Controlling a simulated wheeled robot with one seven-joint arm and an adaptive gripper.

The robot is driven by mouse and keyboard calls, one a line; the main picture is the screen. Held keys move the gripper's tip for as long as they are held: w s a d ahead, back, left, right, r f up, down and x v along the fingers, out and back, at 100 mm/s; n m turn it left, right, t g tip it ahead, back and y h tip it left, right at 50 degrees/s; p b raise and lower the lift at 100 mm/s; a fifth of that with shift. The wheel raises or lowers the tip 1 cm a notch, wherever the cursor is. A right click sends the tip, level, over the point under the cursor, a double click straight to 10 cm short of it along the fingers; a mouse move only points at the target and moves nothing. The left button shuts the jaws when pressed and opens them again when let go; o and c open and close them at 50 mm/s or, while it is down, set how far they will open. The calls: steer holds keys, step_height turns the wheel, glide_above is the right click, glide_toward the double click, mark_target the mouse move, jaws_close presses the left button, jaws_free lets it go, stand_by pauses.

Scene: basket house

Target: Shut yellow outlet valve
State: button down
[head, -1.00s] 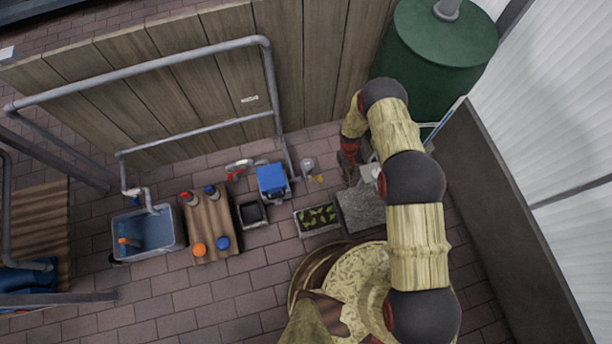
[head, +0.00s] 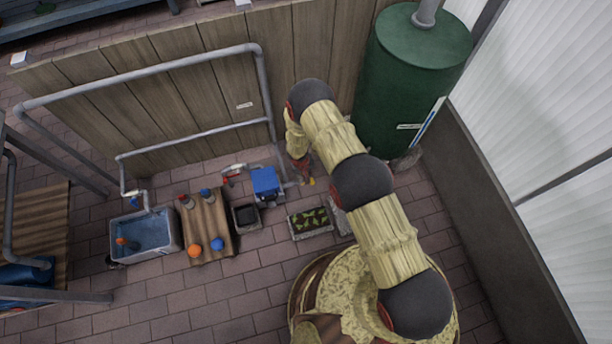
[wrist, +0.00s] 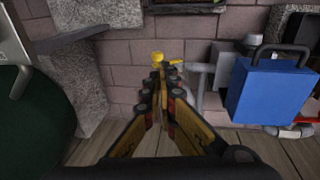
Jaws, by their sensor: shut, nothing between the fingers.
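The yellow valve (wrist: 158,58) shows in the wrist view just beyond my fingertips, with a short yellow handle pointing right beside a grey pipe. In the head view a small bit of yellow (head: 311,181) shows right by my gripper (head: 303,174). My gripper (wrist: 158,82) is shut and empty, its fingers together and pointing toward the valve. The fingertips hide the lower part of the valve. I cannot tell whether they touch it.
A blue box (wrist: 270,92) with a dark handle stands right of the valve in the wrist view. The green tank (head: 415,85) stands against the fence (head: 185,90). A planter (head: 310,222) and a red-handled valve (head: 230,179) are nearby. Open brick floor lies in front.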

mark_target(312, 183)
step_height(312, 183, down, 10)
steer(key=w+d+b, duration=0.1)
steer(key=b, duration=0.3)
steer(key=shift+d, duration=0.3)
steer(key=shift+d+p, duration=0.15)
steer(key=shift+p, duration=0.35)
steer(key=shift+w+y+p, duration=0.1)
steer(key=shift+y+p, duration=0.2)
